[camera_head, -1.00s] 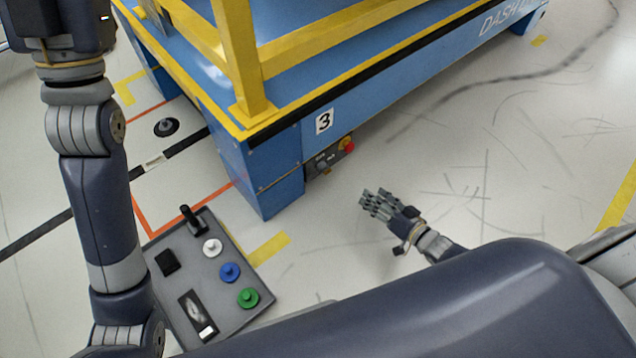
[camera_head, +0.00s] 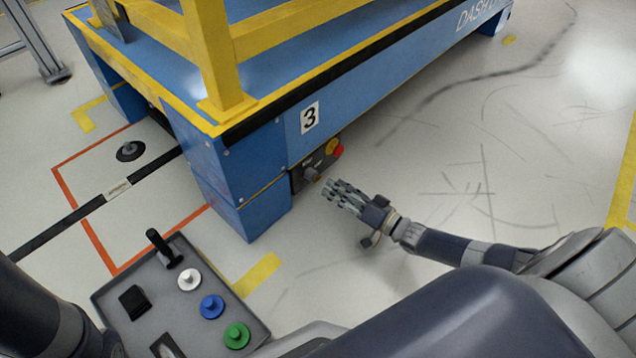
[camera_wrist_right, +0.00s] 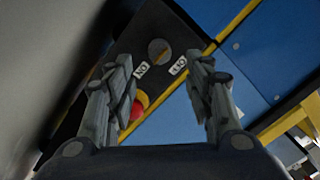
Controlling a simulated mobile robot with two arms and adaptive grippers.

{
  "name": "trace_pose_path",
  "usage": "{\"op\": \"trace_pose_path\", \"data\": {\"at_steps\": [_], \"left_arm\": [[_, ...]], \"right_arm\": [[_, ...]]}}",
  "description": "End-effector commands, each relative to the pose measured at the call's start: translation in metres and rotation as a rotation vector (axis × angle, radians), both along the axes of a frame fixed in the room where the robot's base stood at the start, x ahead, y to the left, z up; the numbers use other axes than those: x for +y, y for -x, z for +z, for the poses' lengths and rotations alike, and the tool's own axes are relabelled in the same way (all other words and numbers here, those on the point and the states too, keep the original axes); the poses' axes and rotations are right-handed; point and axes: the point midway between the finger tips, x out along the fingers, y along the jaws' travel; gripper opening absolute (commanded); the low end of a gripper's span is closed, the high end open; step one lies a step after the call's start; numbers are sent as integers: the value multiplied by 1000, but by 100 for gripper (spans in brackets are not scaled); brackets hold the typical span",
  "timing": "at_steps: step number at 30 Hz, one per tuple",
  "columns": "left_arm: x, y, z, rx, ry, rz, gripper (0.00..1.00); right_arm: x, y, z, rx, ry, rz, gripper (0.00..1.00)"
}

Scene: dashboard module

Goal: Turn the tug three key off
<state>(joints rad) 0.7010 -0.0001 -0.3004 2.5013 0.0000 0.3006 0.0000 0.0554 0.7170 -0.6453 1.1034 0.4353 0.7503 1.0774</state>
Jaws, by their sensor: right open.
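The blue tug with yellow rails (camera_head: 345,80) carries a "3" label (camera_head: 310,117). Low on its side is a dark control panel (camera_head: 299,178) with a small grey key switch (camera_head: 312,175) and a red button (camera_head: 334,148). In the right wrist view the round key switch (camera_wrist_right: 158,50) lies between the fingertips, with ON and OFF labels just below it. The red button (camera_wrist_right: 136,108) on a yellow base is beside the left finger. My right gripper (camera_head: 330,190) is open and empty, just in front of the panel. My left gripper is out of view.
A grey console (camera_head: 135,335) with a black lever, white, blue and green knobs is at the lower left. A black disc (camera_head: 130,151) lies on the floor inside orange lines. The floor right of the tug is clear.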

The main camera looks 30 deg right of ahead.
Motion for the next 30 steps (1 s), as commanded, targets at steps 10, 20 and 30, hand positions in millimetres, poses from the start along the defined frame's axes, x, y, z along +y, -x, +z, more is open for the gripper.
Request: {"op": "trace_pose_path", "data": {"at_steps": [10, 20, 30], "left_arm": [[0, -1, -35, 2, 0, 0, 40], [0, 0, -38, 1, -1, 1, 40], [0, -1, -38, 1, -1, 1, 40]], "right_arm": [[23, -53, -3, -1, 1, -1, 48], [27, -63, -1, 2, 1, -1, 48], [27, -63, -1, 1, 1, -1, 4]]}}
